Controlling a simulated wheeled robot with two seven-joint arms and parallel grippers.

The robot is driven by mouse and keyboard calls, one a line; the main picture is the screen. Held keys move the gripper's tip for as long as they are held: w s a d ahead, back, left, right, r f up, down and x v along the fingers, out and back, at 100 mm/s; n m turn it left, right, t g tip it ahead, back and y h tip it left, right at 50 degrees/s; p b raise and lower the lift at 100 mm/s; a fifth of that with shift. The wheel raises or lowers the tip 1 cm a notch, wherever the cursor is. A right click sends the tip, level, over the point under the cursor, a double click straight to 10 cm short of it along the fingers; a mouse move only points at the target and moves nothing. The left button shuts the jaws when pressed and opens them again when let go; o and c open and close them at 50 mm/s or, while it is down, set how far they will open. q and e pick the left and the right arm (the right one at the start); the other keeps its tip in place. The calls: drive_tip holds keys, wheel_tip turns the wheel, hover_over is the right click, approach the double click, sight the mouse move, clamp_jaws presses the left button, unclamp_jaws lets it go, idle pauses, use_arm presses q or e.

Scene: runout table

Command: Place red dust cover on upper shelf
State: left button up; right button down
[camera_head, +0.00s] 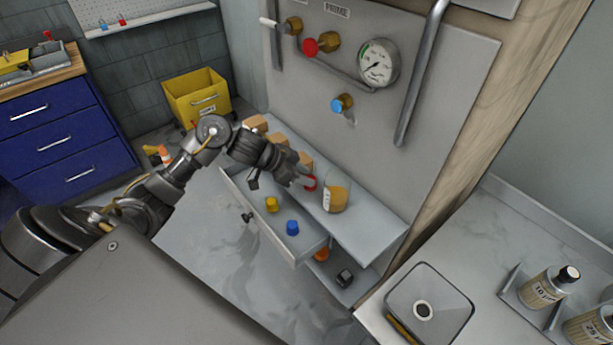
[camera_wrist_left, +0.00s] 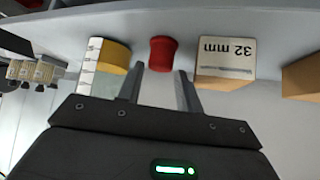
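The red dust cover (camera_head: 310,184) is at the upper shelf (camera_head: 365,232), between a jar of amber liquid (camera_head: 336,197) and a wooden block. In the left wrist view the red dust cover (camera_wrist_left: 162,54) is just beyond the fingertips, apparently resting on the shelf surface. My left gripper (camera_head: 303,181) reaches over the shelf from the left. In its wrist view the left gripper (camera_wrist_left: 158,76) has its fingers apart, one on each side of the cover's near end, with small gaps visible. My right gripper is not in view.
Wooden blocks, one marked 32 mm (camera_wrist_left: 225,58), stand along the shelf beside the cover. A drawer below holds a yellow cap (camera_head: 271,204) and a blue cap (camera_head: 292,228). A gauge (camera_head: 378,63) and pipes are on the panel behind. The shelf's right end is clear.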

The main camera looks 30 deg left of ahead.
use_arm(q)
drive_tip(key=v, duration=1.1)
